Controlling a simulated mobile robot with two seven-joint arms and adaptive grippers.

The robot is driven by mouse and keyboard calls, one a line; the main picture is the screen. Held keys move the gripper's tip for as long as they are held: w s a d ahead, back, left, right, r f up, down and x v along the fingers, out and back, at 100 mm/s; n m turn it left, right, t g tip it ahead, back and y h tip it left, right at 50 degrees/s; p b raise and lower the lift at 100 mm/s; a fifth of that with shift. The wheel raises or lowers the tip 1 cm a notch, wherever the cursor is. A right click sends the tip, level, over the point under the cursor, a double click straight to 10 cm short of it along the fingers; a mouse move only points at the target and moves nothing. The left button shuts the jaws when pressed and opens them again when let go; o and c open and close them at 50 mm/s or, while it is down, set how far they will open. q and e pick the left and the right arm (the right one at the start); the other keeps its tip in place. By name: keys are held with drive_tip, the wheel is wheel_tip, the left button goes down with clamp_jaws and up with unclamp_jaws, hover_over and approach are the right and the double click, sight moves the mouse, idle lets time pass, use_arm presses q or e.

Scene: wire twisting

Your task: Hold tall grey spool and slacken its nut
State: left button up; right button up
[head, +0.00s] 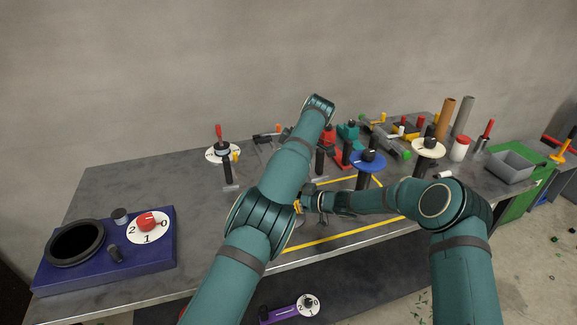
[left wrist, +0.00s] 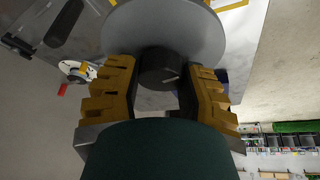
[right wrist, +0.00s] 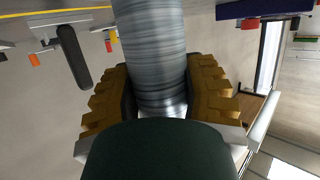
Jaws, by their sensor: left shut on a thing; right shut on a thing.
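In the left wrist view the spool's grey round flange (left wrist: 165,30) fills the top, with its dark nut (left wrist: 160,70) in front of it. My left gripper (left wrist: 161,82) is shut on that nut, a finger on each side. In the right wrist view the tall grey spool (right wrist: 150,50) shows as a ridged silver column. My right gripper (right wrist: 160,85) is shut around this column. In the head view the right gripper (head: 305,202) shows only in part beside my left arm. The spool and my left gripper are hidden there behind that arm.
A blue-flanged spool (head: 367,160) and a cream-flanged spool (head: 428,148) stand to the right. A blue box with a red dial (head: 148,221) sits at the table's left. Several tools and clamps crowd the back. The grey table (head: 120,185) is clear at the back left.

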use_arm(q)
drive_tip(key=shift+f, duration=0.15)
drive_tip(key=o, duration=1.2)
drive_tip(key=shift+m, duration=0.5)
drive_tip(key=m+t+h, duration=0.1)
drive_tip(key=m, duration=0.2)
drive_tip(key=shift+m+t, duration=0.3)
drive_tip(key=m, duration=0.2)
drive_tip(key=m+t+h, duration=0.1)
drive_tip(key=m, duration=0.2)
drive_tip(key=shift+h, duration=0.3)
drive_tip(key=m+h, duration=0.1)
drive_tip(key=m, duration=0.4)
drive_tip(key=shift+t+h, duration=0.3)
drive_tip(key=shift+h, duration=0.1)
drive_tip(key=m+h, duration=0.2)
drive_tip(key=m, duration=0.3)
drive_tip(key=shift+m, duration=0.4)
drive_tip(key=v, duration=1.2)
drive_tip(key=shift+w, duration=0.2)
